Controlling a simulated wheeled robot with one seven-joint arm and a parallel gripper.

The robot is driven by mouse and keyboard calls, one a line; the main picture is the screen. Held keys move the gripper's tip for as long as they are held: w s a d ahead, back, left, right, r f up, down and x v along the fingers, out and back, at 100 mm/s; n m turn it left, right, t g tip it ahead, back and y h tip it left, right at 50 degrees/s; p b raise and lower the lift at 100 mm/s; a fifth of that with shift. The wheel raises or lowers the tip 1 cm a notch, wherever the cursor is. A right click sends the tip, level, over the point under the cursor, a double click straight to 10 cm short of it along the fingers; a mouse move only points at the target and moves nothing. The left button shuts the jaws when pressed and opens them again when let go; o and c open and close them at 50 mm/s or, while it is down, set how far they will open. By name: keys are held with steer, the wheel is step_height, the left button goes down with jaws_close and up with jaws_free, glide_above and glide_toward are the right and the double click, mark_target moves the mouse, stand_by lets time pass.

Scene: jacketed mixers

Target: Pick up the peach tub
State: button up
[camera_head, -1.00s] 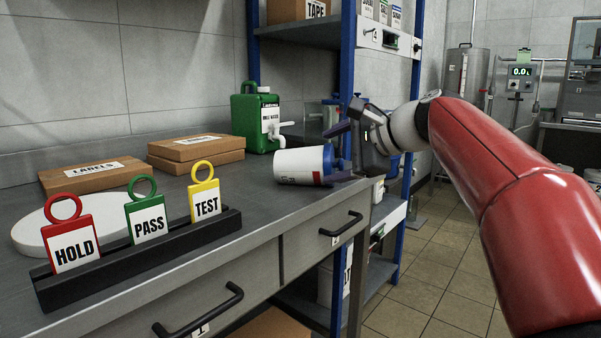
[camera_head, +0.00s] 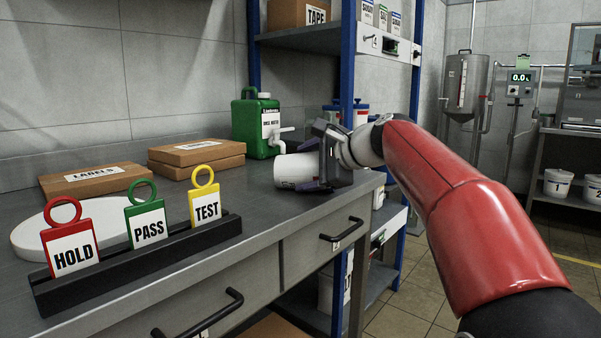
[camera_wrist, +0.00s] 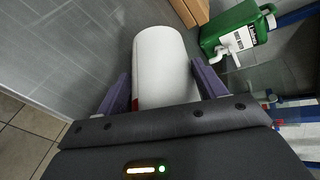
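A white tub (camera_head: 294,171) lies on its side on the grey counter, near its right end. The lid end, blue a second ago, is now hidden behind my gripper, and I cannot read the label to tell whether it is peach. My gripper (camera_head: 314,166) has come over the lid end from the right, with its fingers apart. In the wrist view the tub (camera_wrist: 161,62) lies between the two purple fingers, one along each side. The fingers look very close to its sides; I cannot tell whether they touch it.
A green jug (camera_head: 256,124) with a tap stands behind the tub. Cardboard boxes (camera_head: 197,151) lie to the left. A black rack (camera_head: 140,262) holds HOLD, PASS and TEST tags. A blue-post shelf (camera_head: 347,60) stands close behind my gripper. White tubs (camera_head: 557,183) stand at far right.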

steer(key=c, duration=0.7)
steer(key=shift+r, duration=0.1)
steer(key=shift+r+p, duration=4.45)
steer(key=shift+r, duration=5.4)
